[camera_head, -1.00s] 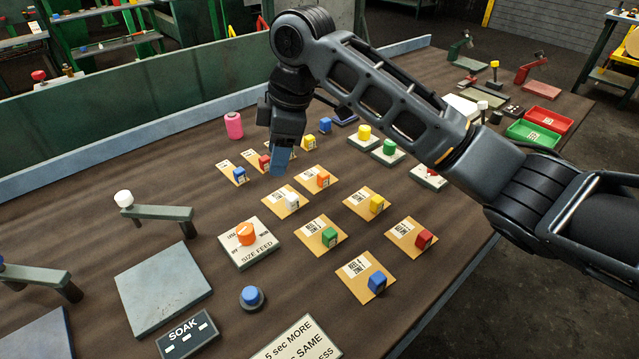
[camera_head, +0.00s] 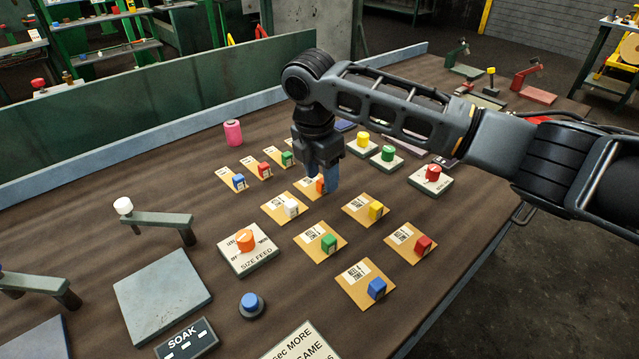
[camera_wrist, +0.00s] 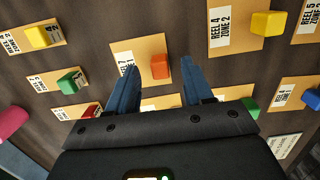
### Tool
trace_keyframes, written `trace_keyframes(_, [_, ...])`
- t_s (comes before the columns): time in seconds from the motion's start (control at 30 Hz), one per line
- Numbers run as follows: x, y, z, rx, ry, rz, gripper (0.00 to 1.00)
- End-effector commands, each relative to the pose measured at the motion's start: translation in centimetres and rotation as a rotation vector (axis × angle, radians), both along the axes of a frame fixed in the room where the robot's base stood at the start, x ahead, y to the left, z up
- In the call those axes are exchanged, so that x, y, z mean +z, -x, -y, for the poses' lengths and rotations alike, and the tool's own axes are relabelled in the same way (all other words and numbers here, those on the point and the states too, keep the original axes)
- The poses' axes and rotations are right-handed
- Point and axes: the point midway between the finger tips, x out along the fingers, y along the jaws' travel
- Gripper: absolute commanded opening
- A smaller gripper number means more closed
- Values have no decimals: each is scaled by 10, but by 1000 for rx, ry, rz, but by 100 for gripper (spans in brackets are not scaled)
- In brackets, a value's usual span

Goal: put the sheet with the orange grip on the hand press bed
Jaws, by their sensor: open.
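The sheet with the orange grip is a tan card (camera_wrist: 142,47) with an orange block (camera_wrist: 159,67) and a white "REEL 7" label. In the head view the orange block (camera_head: 320,187) is partly hidden behind my gripper. My gripper (camera_head: 325,183) is open and empty above this sheet. In the wrist view its two blue fingers lie to either side of the orange block, with no visible contact. A flat grey plate (camera_head: 162,293) lies at the lower left, with a white-knobbed arm (camera_head: 157,219) behind it and a "SOAK" sign in front. I cannot tell whether it is the hand press bed.
Similar sheets with white (camera_head: 290,208), yellow (camera_head: 376,211) and green (camera_head: 329,242) grips lie close around. A size feed box (camera_head: 247,256) with an orange knob and a blue button (camera_head: 251,304) stand between them and the plate. Red and green small presses stand at the back right.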

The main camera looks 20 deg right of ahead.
Motion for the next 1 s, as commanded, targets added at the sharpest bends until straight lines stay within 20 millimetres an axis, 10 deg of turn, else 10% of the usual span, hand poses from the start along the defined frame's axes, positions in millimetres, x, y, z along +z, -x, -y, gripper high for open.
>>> trace_keyframes(0.37, [-14,0,2,-1,0,1,51])
trace_keyframes(1.0, [-13,0,1,-1,-1,1,0])
